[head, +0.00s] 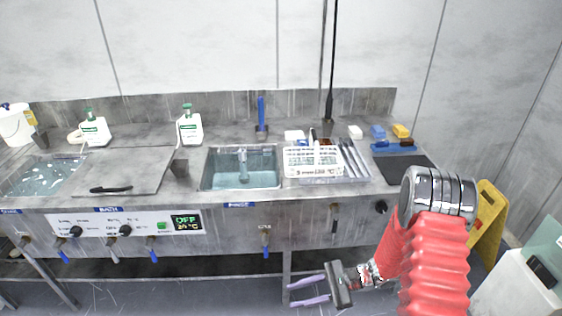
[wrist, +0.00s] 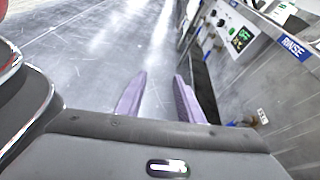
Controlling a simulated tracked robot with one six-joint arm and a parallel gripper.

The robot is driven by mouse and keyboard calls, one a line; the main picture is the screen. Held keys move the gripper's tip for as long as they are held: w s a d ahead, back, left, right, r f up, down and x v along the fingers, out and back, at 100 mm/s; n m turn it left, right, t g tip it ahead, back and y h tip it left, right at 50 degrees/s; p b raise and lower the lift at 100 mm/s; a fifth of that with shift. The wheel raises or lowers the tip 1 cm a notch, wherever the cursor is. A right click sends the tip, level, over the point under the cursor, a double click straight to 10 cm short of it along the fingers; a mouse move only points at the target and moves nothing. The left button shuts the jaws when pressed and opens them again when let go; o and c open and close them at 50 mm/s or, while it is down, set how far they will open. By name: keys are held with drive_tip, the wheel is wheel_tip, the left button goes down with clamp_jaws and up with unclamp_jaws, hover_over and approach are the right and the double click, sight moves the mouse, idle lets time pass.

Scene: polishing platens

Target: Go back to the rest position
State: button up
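My gripper (head: 309,291) shows in the head view at the lower middle, in front of the bench and below its front panel. Its two purple fingers point left and are spread apart, with nothing between them. In the wrist view the open fingers (wrist: 160,98) point over the grey floor, with the bench front to their right. My red-sleeved arm is at the right of the head view.
A steel bench (head: 215,226) runs along the wall, with a rinse sink (head: 215,181), a left water bath (head: 50,176), a white rack (head: 312,160) and bottles. A yellow floor sign (head: 489,222) and a white cabinet (head: 512,288) stand at right. Floor shows below the bench.

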drive_tip(key=s+d+r+n+h, duration=0.5)
drive_tip(key=s+r+n+h, duration=0.1)
drive_tip(key=r, duration=0.4)
drive_tip(key=s+d+r+n+h, duration=0.6)
drive_tip(key=r, duration=0.4)
drive_tip(key=s+r+n+t+h, duration=0.1)
drive_tip(key=s+r+t, duration=0.1)
drive_tip(key=r, duration=0.5)
drive_tip(key=s+r+n+t+h, duration=0.1)
drive_tip(key=s+r+n+t, duration=0.1)
drive_tip(key=r+t, duration=0.2)
drive_tip(key=shift+a+r, duration=0.3)
drive_tip(key=shift+r, duration=1.05)
